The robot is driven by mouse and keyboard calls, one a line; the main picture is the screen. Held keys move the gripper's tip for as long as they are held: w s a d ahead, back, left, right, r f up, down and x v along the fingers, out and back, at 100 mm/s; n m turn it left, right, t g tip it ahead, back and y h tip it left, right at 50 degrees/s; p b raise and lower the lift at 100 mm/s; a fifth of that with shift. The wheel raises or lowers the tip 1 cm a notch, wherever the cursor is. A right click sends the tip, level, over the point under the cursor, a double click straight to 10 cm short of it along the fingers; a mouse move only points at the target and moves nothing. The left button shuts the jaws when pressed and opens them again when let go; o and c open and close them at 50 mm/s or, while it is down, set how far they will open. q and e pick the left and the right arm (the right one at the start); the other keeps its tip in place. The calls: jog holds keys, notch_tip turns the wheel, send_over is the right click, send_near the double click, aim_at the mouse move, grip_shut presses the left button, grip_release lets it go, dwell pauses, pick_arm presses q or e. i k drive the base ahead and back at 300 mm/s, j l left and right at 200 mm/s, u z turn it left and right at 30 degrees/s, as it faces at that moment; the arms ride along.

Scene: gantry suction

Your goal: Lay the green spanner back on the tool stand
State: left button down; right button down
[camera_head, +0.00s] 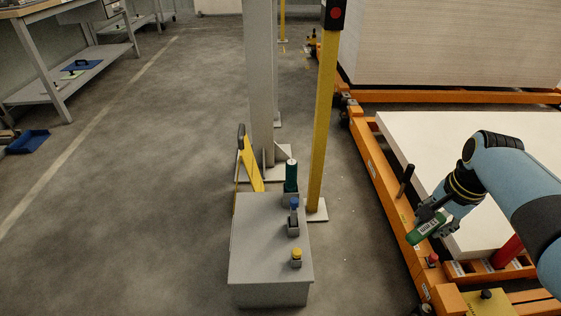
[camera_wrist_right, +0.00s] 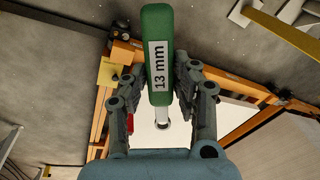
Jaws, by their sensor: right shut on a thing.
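The green spanner (camera_head: 428,228) is in my right gripper (camera_head: 441,217) in the head view, tilted, above the edge of the orange frame at the right. In the right wrist view the spanner (camera_wrist_right: 158,50) has a green handle with a white "13 mm" label, between the two fingers of the gripper (camera_wrist_right: 157,92). Its metal end shows below the handle, towards the palm. A grey box-shaped stand (camera_head: 262,268), which seems to be the tool stand, is left of the gripper, well apart from it. My left gripper is not in view.
On the grey stand are a dark green upright piece (camera_head: 291,177), a blue-topped piece (camera_head: 294,205) and a yellow-topped piece (camera_head: 297,254). A yellow post (camera_head: 324,120) rises behind it. A white slab (camera_head: 425,135) lies on the orange frame (camera_head: 378,190).

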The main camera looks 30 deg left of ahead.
aim_at(259, 216)
jog(key=i+j+u, duration=0.1)
jog(key=j+u, duration=0.25)
jog(key=i+j+u, duration=0.2)
jog(key=j+u, duration=0.2)
jog(key=i+j+u, duration=0.2)
jog(key=j+u, duration=0.15)
jog(key=i+j, duration=0.3)
